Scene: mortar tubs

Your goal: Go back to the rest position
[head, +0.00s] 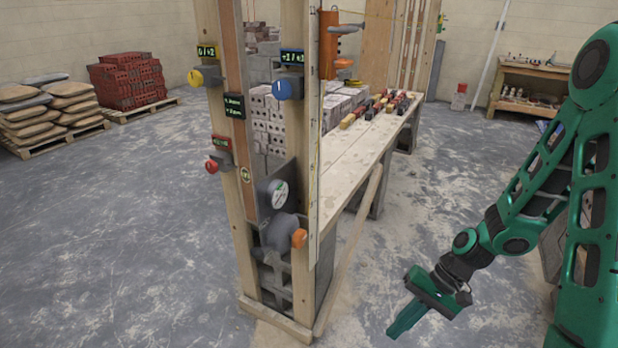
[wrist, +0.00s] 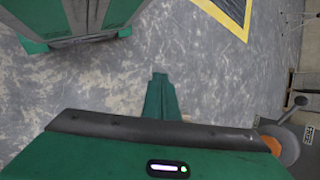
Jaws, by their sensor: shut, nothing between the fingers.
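My green arm comes in from the right side of the head view and bends down to the left. My gripper (head: 396,328) hangs low over the bare grey floor, to the right of a wooden post frame, and touches nothing. Its fingers are shut with nothing between them. In the wrist view the green fingers of my gripper (wrist: 159,82) point out over the scuffed floor. Part of my own green body shows at the top left there.
The wooden frame (head: 240,200) carries several coloured knobs and small displays. A long wooden bench (head: 352,160) runs back behind it. Pallets of sacks (head: 45,105) and red bricks (head: 128,80) stand at the back left. The floor (head: 120,240) at the left is clear.

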